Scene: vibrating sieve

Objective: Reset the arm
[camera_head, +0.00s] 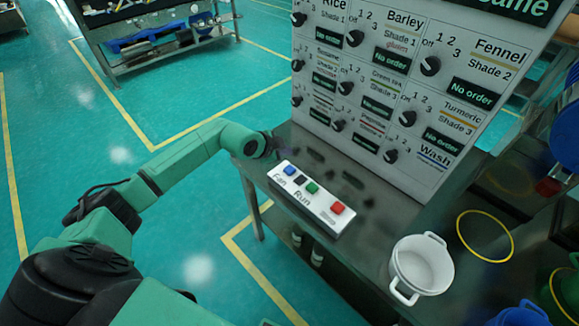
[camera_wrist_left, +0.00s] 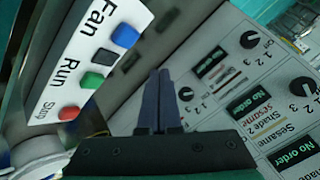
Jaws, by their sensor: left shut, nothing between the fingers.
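My left arm reaches in from the left in the head view, and its gripper (camera_head: 272,143) is over the metal table's left part, close to the panel and behind the button box. In the left wrist view the gripper's two dark fingers (camera_wrist_left: 158,75) are together and empty. The white button box (camera_head: 312,198) lies on the table with blue, black, green and red buttons; it also shows in the left wrist view (camera_wrist_left: 88,52). The fingers look apart from the box and the panel. My right gripper is in neither view.
A large panel (camera_head: 402,171) with knobs and "No order" displays stands on the table (camera_head: 357,268). A white two-handled pot (camera_head: 422,264) stands near the table's front right. A yellow ring (camera_head: 485,236) is at the right. Another workbench (camera_head: 165,62) is farther back; green floor lies between.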

